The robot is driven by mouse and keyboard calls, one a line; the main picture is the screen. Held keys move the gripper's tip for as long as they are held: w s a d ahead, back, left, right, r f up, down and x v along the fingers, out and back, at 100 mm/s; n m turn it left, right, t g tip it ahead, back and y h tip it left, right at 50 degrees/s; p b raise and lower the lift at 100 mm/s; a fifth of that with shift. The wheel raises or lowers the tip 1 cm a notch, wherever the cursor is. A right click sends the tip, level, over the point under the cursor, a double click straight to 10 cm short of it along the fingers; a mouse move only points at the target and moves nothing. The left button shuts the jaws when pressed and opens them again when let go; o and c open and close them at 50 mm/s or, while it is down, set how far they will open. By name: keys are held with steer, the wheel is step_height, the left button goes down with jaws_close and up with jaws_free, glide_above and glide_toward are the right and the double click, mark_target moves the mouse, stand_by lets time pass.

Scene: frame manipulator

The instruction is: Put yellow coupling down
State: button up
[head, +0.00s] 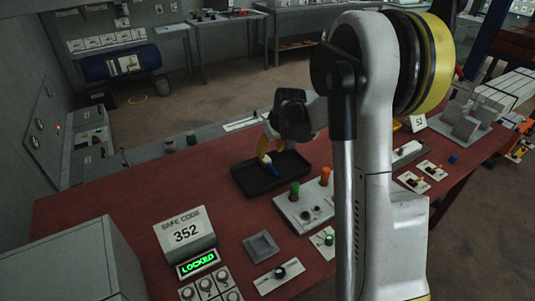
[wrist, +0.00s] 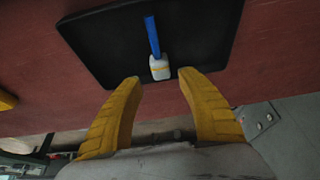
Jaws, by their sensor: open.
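My gripper (wrist: 158,90) is open and empty, its two yellow fingers spread at the edge of a black tray (wrist: 95,45). A small whitish piece with a yellow band (wrist: 160,69) lies in the tray, just beyond the fingertips and apart from them. A blue rod (wrist: 152,36) extends from it. I cannot tell for sure whether this piece is the yellow coupling. In the head view my gripper (head: 266,153) is low over the tray (head: 254,184), and the blue part (head: 273,167) shows beside the fingers. The banded end is not clear there.
The red table (head: 110,205) bears a panel with green and orange knobs (head: 308,205) right in front of the tray. Table left of the tray is clear.

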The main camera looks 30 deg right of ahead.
mark_target(274, 169)
steer(key=s+a+r+p, duration=0.1)
steer(key=s+a+r, duration=0.25)
steer(key=r, duration=0.25)
steer(key=s+a+r+p, duration=0.1)
steer(key=s+a+r, duration=0.25)
steer(key=r, duration=0.25)
steer(key=s+a+r+t, duration=0.1)
steer(key=s+a, duration=0.4)
steer(key=s, duration=0.5)
steer(key=s+a+r+t, duration=0.1)
steer(key=s+a, duration=0.5)
steer(key=s, duration=0.5)
steer(key=shift+a+r+t, duration=0.25)
steer(key=shift+r+t, duration=0.05)
steer(key=shift+r, duration=0.05)
